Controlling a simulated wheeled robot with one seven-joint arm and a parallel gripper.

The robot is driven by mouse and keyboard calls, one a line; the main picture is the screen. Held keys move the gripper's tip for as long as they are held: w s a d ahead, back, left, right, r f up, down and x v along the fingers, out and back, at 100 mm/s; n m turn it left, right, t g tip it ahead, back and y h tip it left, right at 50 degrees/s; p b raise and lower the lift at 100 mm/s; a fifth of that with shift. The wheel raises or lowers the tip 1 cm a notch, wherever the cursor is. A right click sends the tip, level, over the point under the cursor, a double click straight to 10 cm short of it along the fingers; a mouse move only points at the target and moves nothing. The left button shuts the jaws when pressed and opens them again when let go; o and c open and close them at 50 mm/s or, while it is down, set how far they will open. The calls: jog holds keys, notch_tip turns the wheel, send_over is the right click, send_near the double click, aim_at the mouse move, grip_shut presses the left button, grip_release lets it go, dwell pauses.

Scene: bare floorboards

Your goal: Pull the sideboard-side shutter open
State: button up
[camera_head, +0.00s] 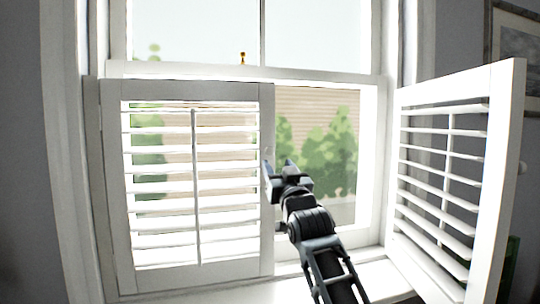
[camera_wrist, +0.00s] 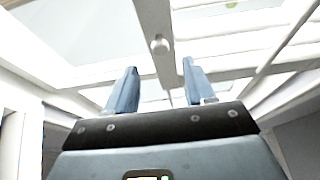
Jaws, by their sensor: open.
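The left white louvred shutter (camera_head: 267,215) lies closed across the left half of the window. The right shutter (camera_head: 497,190) stands swung open into the room. No sideboard shows, so I cannot tell from it which shutter is meant. My gripper (camera_head: 279,166) is at the free right edge of the left shutter, with its fingers pointing toward the window. In the wrist view my gripper (camera_wrist: 157,82) is open and empty, its two blue-grey fingers apart. A small round white knob (camera_wrist: 159,45) on a shutter stile (camera_wrist: 152,22) appears just beyond and between the fingertips, with no visible contact.
The white windowsill (camera_head: 270,291) runs below the shutters. A small gold latch (camera_head: 242,57) sits on the sash rail (camera_head: 180,70). A framed picture (camera_head: 515,45) hangs on the right wall, partly behind the open shutter. The uncovered right window half is clear beside my arm.

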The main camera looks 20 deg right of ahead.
aim_at(270, 152)
jog(key=shift+p+x, duration=0.65)
jog(key=shift+x, duration=2.75)
grip_shut()
